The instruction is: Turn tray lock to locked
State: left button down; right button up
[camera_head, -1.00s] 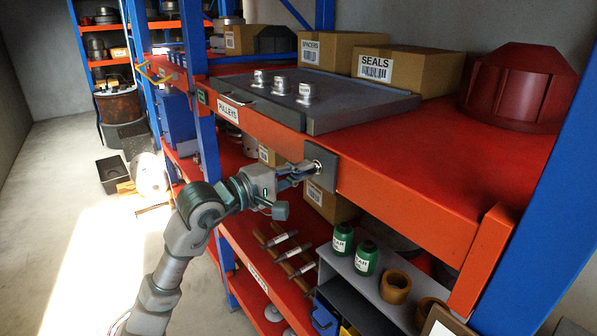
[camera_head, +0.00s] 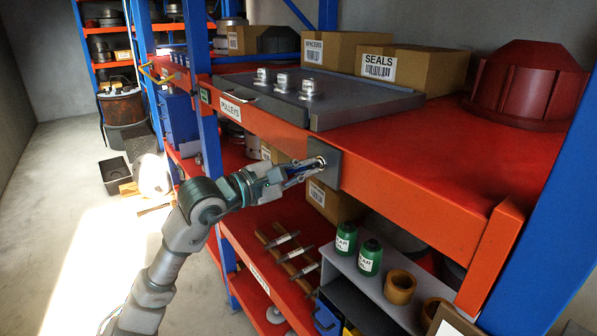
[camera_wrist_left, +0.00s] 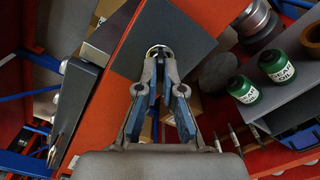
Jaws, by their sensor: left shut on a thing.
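The tray lock is a small metal part on a dark square plate (camera_head: 331,167) on the front edge of the orange shelf beam. My left gripper (camera_head: 316,165) reaches it from the left, with its fingertips closed on the lock. In the left wrist view, the fingers (camera_wrist_left: 158,62) meet at a round, brass-rimmed lock (camera_wrist_left: 159,50) on the dark plate (camera_wrist_left: 165,38). The fingertips hide most of the lock, so its set position cannot be read. The grey tray (camera_head: 365,107) lies on the shelf above, with several silver pulleys on it. My right gripper is out of view.
Boxes labelled SPACERS (camera_head: 335,50) and SEALS (camera_head: 415,65) and a dark red housing (camera_head: 527,82) stand on the upper shelf. Below are green bottles (camera_head: 369,258), brown rings (camera_head: 399,287) and rods. A blue upright (camera_head: 540,220) rises at right.

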pick_arm(q)
jog(key=shift+s+d+r+n+b, duration=0.15)
jog(key=shift+n+b, duration=0.5)
jog(key=shift+n, duration=2.2)
jog(key=shift+w+a+r+n+b, duration=0.15)
jog(key=shift+n+b, duration=0.5)
jog(key=shift+n, duration=2.2)
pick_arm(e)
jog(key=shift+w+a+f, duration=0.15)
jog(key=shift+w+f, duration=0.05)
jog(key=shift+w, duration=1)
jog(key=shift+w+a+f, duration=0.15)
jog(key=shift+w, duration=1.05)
pick_arm(q)
jog(key=shift+d, duration=0.1)
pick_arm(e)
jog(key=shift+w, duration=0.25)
pick_arm(q)
jog(key=c, duration=1.5)
grip_release()
jog(key=shift+o, duration=0.9)
jog(key=shift+d, duration=0.1)
jog(key=shift+w+f, duration=0.1)
jog(key=shift+f, duration=0.05)
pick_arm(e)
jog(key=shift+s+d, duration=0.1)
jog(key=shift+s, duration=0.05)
